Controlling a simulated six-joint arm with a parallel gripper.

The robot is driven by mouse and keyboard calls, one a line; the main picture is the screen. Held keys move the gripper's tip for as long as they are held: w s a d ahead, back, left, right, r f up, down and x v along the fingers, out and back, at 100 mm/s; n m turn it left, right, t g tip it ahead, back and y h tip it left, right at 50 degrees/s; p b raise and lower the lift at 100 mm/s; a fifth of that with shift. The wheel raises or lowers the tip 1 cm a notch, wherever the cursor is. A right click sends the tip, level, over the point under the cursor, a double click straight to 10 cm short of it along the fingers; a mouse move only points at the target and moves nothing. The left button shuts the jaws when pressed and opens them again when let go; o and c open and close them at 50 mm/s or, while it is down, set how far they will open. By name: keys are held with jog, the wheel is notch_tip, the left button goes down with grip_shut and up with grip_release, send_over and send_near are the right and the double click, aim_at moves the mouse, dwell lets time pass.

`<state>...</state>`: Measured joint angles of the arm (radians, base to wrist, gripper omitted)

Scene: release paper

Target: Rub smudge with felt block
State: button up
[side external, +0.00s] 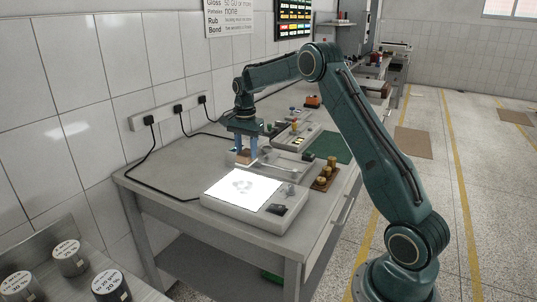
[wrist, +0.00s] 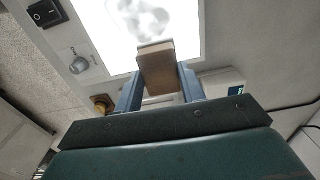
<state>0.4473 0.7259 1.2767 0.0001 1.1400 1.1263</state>
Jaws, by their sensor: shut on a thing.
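My gripper (side external: 244,149) has blue fingers that are shut on a brown felt block (side external: 244,159). The block also shows in the wrist view (wrist: 157,70), between the two fingers. In the side external view the block is at the far edge of a lit white panel (side external: 222,196). I cannot tell whether it touches the surface below. The smudge (side external: 242,185) is a grey, cloudy patch on the lit panel, and it shows in the wrist view (wrist: 148,17) just beyond the block's end.
The panel's box has a black switch (wrist: 46,12) and a small metal knob (wrist: 78,65). A wooden rack with brass weights (side external: 325,173) stands to its right. A grey tray (side external: 285,163) lies behind. Black cables (side external: 160,185) run along the bench's left side.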

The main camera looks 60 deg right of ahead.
aim_at(252, 162)
notch_tip(252, 162, down, 6)
jog(key=shift+a+f, duration=0.1)
jog(key=shift+a, duration=0.7)
jog(key=shift+c, duration=0.3)
jog(key=shift+a, duration=4.55)
jog(key=shift+s, duration=1.1)
jog(key=shift+d, duration=5.25)
jog(key=shift+s+d, duration=0.2)
jog(key=shift+s, duration=0.8)
jog(key=shift+s+a, duration=0.15)
jog(key=shift+a, duration=5.35)
notch_tip(252, 162, up, 8)
jog(key=shift+d, duration=0.15)
